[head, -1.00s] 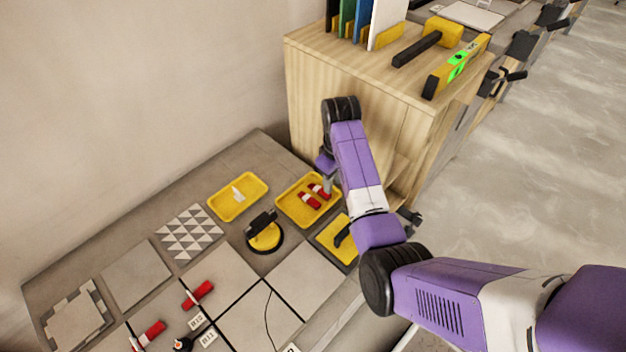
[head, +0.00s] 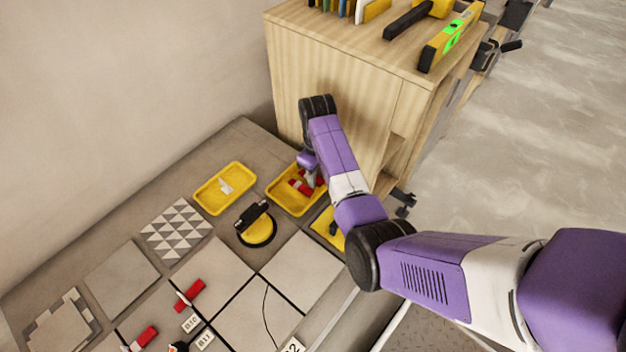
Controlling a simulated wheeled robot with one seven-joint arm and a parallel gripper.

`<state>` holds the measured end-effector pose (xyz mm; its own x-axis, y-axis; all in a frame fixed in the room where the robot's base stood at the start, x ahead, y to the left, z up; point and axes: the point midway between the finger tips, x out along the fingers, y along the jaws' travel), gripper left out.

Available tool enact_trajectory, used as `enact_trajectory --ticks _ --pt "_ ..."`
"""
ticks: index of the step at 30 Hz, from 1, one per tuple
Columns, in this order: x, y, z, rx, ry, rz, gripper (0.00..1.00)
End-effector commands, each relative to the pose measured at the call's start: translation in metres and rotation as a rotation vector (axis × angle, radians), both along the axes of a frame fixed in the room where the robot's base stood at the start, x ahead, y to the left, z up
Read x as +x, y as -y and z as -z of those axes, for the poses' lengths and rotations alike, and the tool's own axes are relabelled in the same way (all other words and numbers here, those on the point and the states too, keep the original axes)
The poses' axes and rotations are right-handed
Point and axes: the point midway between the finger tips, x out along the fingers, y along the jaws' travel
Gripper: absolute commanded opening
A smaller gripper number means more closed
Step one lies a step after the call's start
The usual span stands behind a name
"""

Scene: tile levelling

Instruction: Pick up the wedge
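Red wedges (head: 299,187) lie in the right yellow tray (head: 279,198). My gripper (head: 311,183) points down into this tray, right at the wedges, and partly hides them. Its fingers are small and partly covered by my wrist, so I cannot tell whether they are open or touching a wedge. Another red wedge (head: 191,295) sits with a white clip on the seam between the floor tiles. A further red wedge (head: 147,337) is near the bottom edge.
A second yellow tray (head: 211,201) holds white clips. A yellow suction lifter (head: 257,232) stands beside the trays. A wooden cabinet (head: 330,75) rises close behind my arm, with a level (head: 452,37) on top. Grey tiles (head: 302,270) cover the front floor.

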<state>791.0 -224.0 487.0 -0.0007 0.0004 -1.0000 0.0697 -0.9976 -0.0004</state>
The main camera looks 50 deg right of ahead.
Motion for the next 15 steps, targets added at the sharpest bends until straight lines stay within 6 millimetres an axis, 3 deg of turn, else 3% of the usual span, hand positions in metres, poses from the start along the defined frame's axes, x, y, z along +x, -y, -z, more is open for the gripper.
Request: enact_trajectory --ticks 6,11,15 --pt "-0.0001 0.0001 0.0001 0.0 0.0 0.0 0.31" --pt "-0.0001 0.0002 0.0001 0.0 0.0 0.0 0.0" --pt "-0.0001 0.0002 0.0 0.0 0.0 0.0 0.0"
